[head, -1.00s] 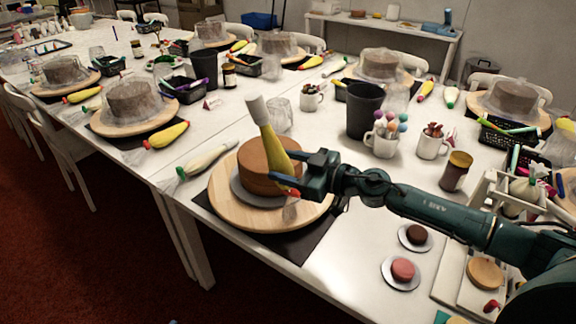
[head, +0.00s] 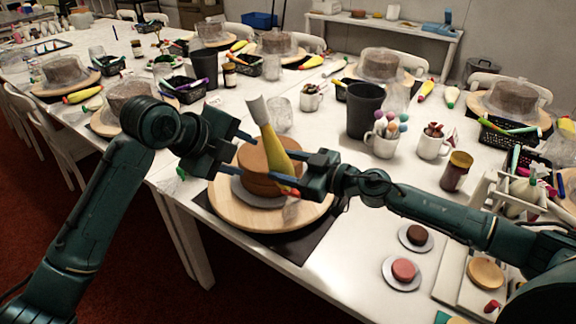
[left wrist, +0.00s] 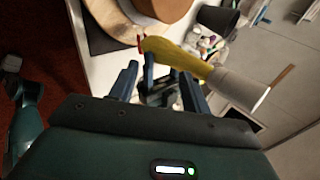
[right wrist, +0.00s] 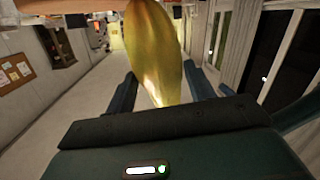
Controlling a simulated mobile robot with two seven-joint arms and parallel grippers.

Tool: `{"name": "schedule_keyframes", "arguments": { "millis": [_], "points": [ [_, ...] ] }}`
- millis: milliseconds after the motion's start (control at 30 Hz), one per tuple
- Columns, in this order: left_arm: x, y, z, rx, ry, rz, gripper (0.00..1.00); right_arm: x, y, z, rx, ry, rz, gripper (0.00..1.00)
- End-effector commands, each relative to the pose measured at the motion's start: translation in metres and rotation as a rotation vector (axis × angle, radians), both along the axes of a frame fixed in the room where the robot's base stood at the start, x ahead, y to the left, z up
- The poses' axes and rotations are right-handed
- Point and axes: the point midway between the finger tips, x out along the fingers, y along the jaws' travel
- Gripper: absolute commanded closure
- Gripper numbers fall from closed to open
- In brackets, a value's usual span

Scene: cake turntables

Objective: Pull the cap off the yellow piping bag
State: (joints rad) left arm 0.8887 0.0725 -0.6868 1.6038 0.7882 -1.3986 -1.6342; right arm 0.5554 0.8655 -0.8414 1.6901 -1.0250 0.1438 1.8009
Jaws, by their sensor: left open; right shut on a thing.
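The yellow piping bag (head: 270,145) is held upright, slightly tilted, in front of the brown cake in the head view. Its white cap (head: 257,108) is on the upper end. My right gripper (head: 281,171) is shut on the lower part of the bag, which fills the upper middle of the right wrist view (right wrist: 155,50). My left gripper (head: 243,160) is open and empty, left of the bag and lower than the cap. In the left wrist view the bag (left wrist: 180,58) passes beyond the fingertips, and the cap (left wrist: 238,88) lies to their right.
The cake (head: 252,158) stands on a wooden turntable (head: 232,208) over a dark mat. Small plates lie at the front right.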

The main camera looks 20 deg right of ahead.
Motion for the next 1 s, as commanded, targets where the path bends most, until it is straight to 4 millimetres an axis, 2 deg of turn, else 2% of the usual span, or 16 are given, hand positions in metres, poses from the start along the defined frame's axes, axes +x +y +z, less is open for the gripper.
{"name": "schedule_keyframes", "arguments": {
  "millis": [33,200,300,433,533,667,1000],
  "points": [
    [0.002,-0.003,0.025,0.070,-0.073,-0.074,0.52,0.000,0.000,0.001,0.001,-0.002,0.000,0.60],
    [-0.001,-0.009,0.087,0.320,-0.305,-0.300,0.52,0.000,0.000,0.001,0.001,-0.002,0.000,0.60],
    [-0.004,-0.009,0.114,0.445,-0.407,-0.393,0.52,0.000,0.000,0.001,0.001,-0.002,0.000,0.60],
    [-0.008,-0.009,0.137,0.554,-0.488,-0.470,0.52,0.000,0.000,0.001,0.001,-0.002,0.000,0.60],
    [-0.009,-0.009,0.145,0.596,-0.516,-0.500,0.52,0.000,0.000,0.001,0.001,-0.002,0.000,0.60],
    [-0.007,-0.011,0.142,0.609,-0.524,-0.511,0.52,0.000,0.000,0.001,0.001,-0.002,0.000,0.60],
    [0.017,-0.029,0.107,0.607,-0.522,-0.509,0.52,0.000,0.000,0.001,0.001,-0.002,0.000,0.60]
  ]
}}
